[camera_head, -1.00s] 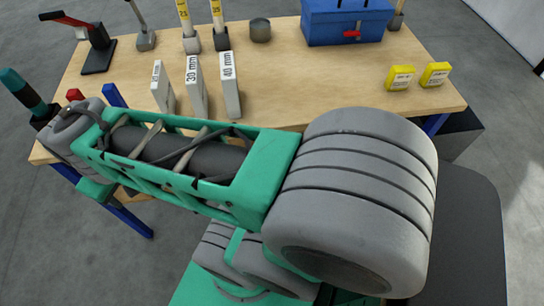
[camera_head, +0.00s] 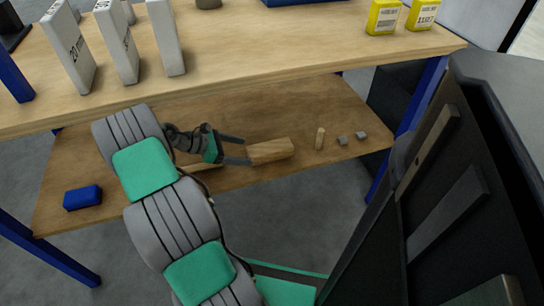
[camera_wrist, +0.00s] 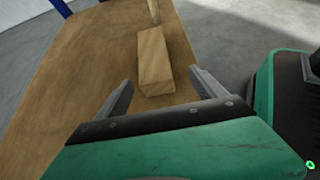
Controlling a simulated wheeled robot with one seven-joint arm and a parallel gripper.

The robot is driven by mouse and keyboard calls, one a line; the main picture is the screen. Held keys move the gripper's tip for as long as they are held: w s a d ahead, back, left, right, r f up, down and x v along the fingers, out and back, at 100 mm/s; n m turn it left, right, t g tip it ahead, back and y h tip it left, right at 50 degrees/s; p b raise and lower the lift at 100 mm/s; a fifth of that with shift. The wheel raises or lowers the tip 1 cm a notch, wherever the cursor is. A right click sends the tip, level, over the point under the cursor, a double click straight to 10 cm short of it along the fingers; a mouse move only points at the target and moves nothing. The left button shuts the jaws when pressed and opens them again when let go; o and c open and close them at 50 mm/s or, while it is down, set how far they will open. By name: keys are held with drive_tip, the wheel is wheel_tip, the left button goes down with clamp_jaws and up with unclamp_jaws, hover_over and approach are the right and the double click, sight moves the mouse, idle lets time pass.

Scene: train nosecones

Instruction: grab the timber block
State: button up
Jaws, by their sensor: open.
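The timber block (camera_head: 270,151) is a light wooden bar lying on the lower shelf of the workbench in the head view. In the wrist view the timber block (camera_wrist: 155,62) lies lengthwise ahead, with its near end close to the space between the fingertips. My gripper (camera_head: 244,150) is open at the block's left end, with its two fingers apart. In the wrist view my gripper (camera_wrist: 160,82) has one finger on each side of the block's near end, with visible gaps. I cannot tell exactly how high the fingers are above the shelf.
A blue leg (camera_head: 420,95) stands at the right.

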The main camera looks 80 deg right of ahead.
sight(264, 148)
drive_tip(key=b+x, duration=0.1)
drive_tip(key=x, duration=0.2)
drive_tip(key=r+b+x, duration=0.1)
drive_tip(key=x, duration=0.2)
drive_tip(key=d+b+x, duration=0.1)
drive_tip(key=b+x, duration=0.1)
drive_tip(key=shift+s+d, duration=0.3)
drive_tip(key=shift+s, duration=0.15)
drive_tip(key=shift+s+d, duration=0.25)
drive_tip(key=shift+s, duration=0.05)
drive_tip(key=shift+c, duration=0.2)
drive_tip(key=shift+w, duration=0.1)
drive_tip(key=c, duration=1.5)
drive_tip(key=shift+c, duration=0.8)
drive_tip(key=shift+r, duration=0.1)
